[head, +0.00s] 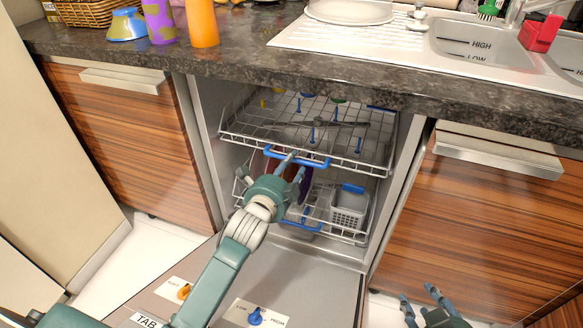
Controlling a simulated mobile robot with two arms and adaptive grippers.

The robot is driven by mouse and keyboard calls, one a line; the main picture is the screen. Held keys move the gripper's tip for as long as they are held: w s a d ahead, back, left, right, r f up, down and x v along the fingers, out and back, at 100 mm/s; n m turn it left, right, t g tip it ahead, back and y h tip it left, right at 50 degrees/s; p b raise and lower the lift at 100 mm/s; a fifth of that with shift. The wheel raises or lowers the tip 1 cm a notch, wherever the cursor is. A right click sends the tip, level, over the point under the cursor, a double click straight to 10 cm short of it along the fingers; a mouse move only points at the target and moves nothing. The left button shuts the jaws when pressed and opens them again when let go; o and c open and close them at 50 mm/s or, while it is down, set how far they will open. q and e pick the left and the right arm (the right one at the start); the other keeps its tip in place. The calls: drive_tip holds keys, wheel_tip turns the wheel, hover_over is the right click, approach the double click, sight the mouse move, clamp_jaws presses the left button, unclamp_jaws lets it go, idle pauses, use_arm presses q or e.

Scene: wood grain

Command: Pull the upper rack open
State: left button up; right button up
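The upper rack (345,157) is a white wire rack in the open dishwasher, with blue tines and a blue handle (318,163) at its front. Its front edge sits near the dishwasher opening. My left gripper (287,164) is at the handle, with its fingers overlapping the handle's left and middle part. Whether the fingers close around the handle is hard to see. My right gripper (420,297) is low at the bottom right, away from the rack, with its fingers apart and nothing between them.
The dishwasher door (315,288) is folded down. The lower rack (337,229) holds a grey basket (349,207). Wooden cabinets (135,130) flank the opening. The dark countertop (240,62) above carries an orange cup (203,25), a purple cup (159,20) and a sink (480,40).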

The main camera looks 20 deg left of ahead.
use_arm(q)
drive_tip(key=shift+w, duration=0.25)
drive_tip(key=shift+c, duration=0.2)
clamp_jaws()
drive_tip(key=shift+f, duration=0.1)
